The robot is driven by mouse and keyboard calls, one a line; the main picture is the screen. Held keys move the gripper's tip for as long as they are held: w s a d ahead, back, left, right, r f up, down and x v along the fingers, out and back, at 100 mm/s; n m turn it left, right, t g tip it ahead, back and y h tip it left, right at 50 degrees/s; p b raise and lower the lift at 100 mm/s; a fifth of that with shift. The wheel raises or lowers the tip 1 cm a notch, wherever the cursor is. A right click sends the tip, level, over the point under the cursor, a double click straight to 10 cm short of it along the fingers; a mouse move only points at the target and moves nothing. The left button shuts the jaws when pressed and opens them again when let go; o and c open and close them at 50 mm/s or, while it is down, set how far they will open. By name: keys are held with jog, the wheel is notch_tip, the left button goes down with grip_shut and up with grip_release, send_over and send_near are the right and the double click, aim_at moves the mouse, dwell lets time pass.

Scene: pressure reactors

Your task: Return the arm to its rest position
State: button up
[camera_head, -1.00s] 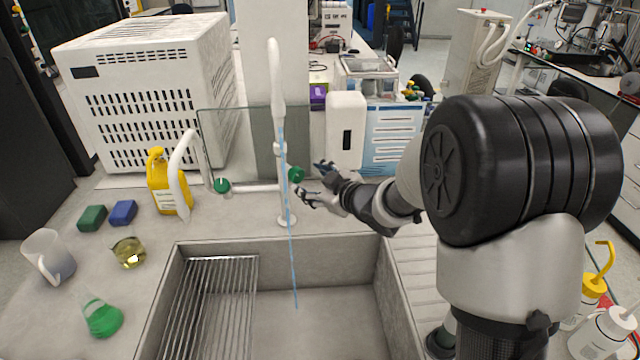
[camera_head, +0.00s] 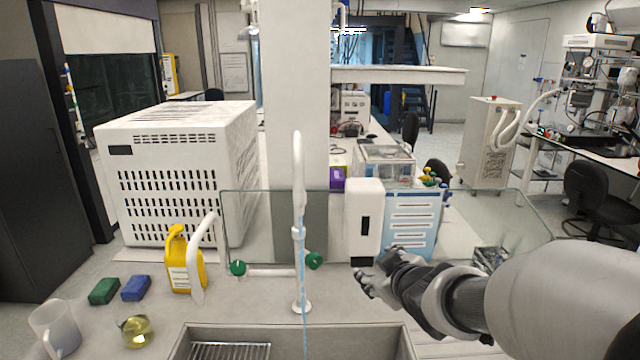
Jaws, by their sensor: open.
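My gripper (camera_head: 362,280) is at the lower right of centre, in front of the white dispenser (camera_head: 363,222) and to the right of the tap. Its fingers point left and are apart, with nothing seen between them. My arm (camera_head: 560,300) reaches in from the right edge. The white tap (camera_head: 298,180) stands behind the sink (camera_head: 300,334) with a thin blue stream of water falling from it. A green tap knob (camera_head: 314,260) is to the left of my gripper, apart from it.
Left of the sink are a yellow bottle (camera_head: 186,262), green (camera_head: 104,291) and blue (camera_head: 136,288) sponges, a flask of yellow liquid (camera_head: 136,330) and a clear beaker (camera_head: 55,328). A glass screen (camera_head: 480,215) and a large white machine (camera_head: 180,175) stand behind.

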jog(key=s+d+r+m+g+h, duration=0.2)
jog(key=s+d+m+g+h, duration=0.15)
jog(key=s, duration=0.95)
jog(key=s+a+f+m+g+y, duration=0.1)
jog(key=s+m+g, duration=0.1)
jog(key=s, duration=0.7)
jog(key=s+a+f+m+g+y, duration=0.1)
jog(key=s+f+g, duration=0.1)
jog(key=s, duration=0.8)
jog(key=shift+s+a+f+m, duration=0.2)
jog(key=shift+s+f+m, duration=0.1)
jog(key=shift+m, duration=0.05)
jog(key=shift+w, duration=0.1)
jog(key=shift+c, duration=0.6)
